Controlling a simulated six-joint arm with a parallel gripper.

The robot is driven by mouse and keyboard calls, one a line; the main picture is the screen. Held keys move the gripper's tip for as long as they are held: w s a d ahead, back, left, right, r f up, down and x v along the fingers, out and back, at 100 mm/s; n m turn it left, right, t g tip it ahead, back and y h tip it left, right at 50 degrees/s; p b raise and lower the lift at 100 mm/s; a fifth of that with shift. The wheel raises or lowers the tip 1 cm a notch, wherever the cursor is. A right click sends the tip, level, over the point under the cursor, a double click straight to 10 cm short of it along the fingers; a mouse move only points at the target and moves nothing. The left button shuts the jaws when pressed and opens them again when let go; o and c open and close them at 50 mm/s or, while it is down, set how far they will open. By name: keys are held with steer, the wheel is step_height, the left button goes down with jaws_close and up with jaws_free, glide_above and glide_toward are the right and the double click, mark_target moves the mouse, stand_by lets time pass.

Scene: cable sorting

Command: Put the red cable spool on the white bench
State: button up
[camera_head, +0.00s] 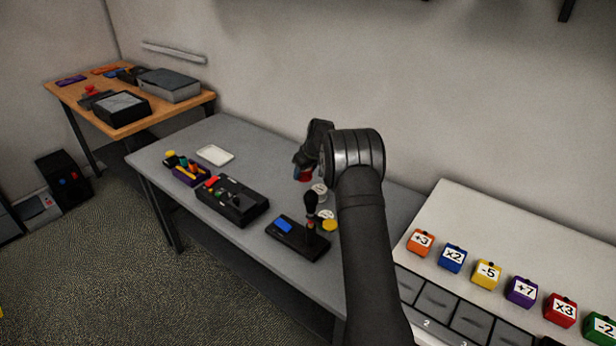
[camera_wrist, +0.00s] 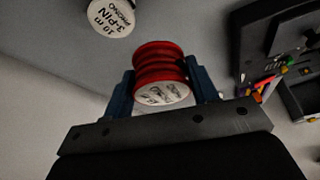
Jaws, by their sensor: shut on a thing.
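The red cable spool (camera_wrist: 158,68) sits between the two blue fingers of my gripper (camera_wrist: 160,82) in the wrist view, with a white printed label on its end. My gripper (camera_head: 308,168) is shut on it. In the head view only a small red part of the spool (camera_head: 304,174) shows below the dark wrist, over the back of the grey table (camera_head: 250,140). I cannot tell whether the spool touches the tabletop. The white bench (camera_head: 475,208) stands at the right, beyond my arm and apart from the spool.
A pale spool (camera_head: 320,189) and a yellow spool (camera_head: 329,225) stand near my gripper. A black joystick box (camera_head: 297,238) and a black control box (camera_head: 232,200) lie to the left.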

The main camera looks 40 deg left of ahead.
steer(key=shift+w+d+r, duration=0.15)
steer(key=shift+d+r, duration=0.1)
steer(key=shift+d, duration=0.1)
